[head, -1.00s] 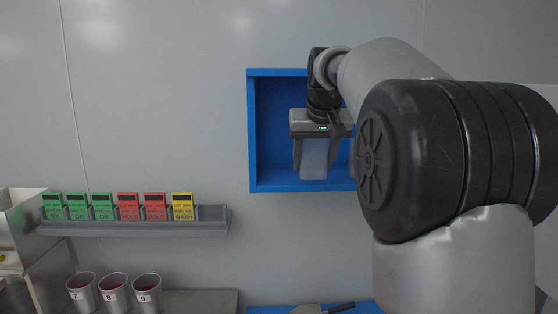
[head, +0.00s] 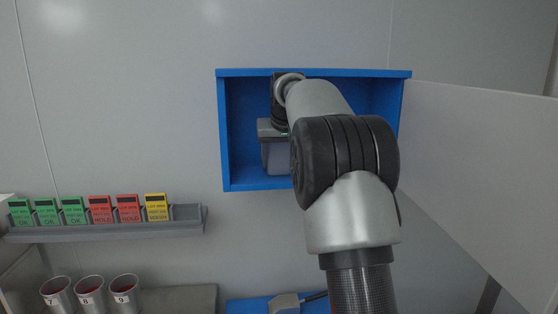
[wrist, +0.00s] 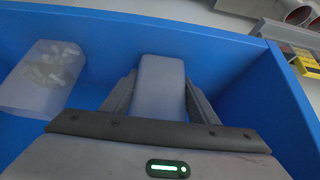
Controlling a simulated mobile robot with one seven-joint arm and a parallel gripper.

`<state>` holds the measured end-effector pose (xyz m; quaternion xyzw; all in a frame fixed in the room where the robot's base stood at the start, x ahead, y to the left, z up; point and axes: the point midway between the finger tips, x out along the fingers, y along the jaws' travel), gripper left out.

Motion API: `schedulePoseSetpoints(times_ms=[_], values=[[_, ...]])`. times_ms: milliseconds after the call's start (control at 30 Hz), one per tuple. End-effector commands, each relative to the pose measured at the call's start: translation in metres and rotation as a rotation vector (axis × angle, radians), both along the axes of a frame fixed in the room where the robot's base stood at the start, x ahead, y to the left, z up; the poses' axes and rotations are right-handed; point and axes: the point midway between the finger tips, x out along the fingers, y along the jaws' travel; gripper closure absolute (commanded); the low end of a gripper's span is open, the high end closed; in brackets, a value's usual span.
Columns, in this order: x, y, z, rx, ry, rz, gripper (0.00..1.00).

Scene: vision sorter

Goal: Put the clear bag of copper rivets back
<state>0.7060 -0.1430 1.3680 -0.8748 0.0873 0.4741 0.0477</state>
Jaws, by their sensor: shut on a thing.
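My gripper (wrist: 158,100) is shut on a pale, greyish translucent block-shaped bag (wrist: 158,78), held between its two fingers. I cannot make out rivets or copper colour in it. The held bag also shows in the head view (head: 277,160), below the gripper body (head: 272,132) and partly covered by my arm. Gripper and bag are inside the open blue wall cabinet (head: 226,130), in its left half. Whether the bag touches the cabinet floor I cannot tell.
Another clear bag (wrist: 42,78) with pale pieces stands in the cabinet, to the left in the wrist view. The grey cabinet door (head: 480,165) stands open at the right. A grey rack (head: 120,230) with coloured cards and several metal cups (head: 90,292) are at the left.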

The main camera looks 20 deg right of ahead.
Motion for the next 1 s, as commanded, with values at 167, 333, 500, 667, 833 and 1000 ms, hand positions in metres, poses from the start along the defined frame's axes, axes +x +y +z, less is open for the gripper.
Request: schedulePoseSetpoints(times_ms=[167, 333, 500, 667, 833, 1000], values=[[0.0, 0.0, -0.002, 0.0, 0.0, 0.0, 0.81], [0.0, 0.0, -0.003, 0.0, 0.0, 0.0, 0.31], [0.0, 0.0, -0.003, 0.0, 0.0, 0.0, 0.27], [0.0, 0.0, -0.001, 0.0, 0.0, 0.0, 0.27], [-0.008, 0.001, 0.014, -0.001, -0.004, 0.0, 0.27], [-0.027, 0.005, 0.045, -0.001, -0.004, 0.0, 0.27]])
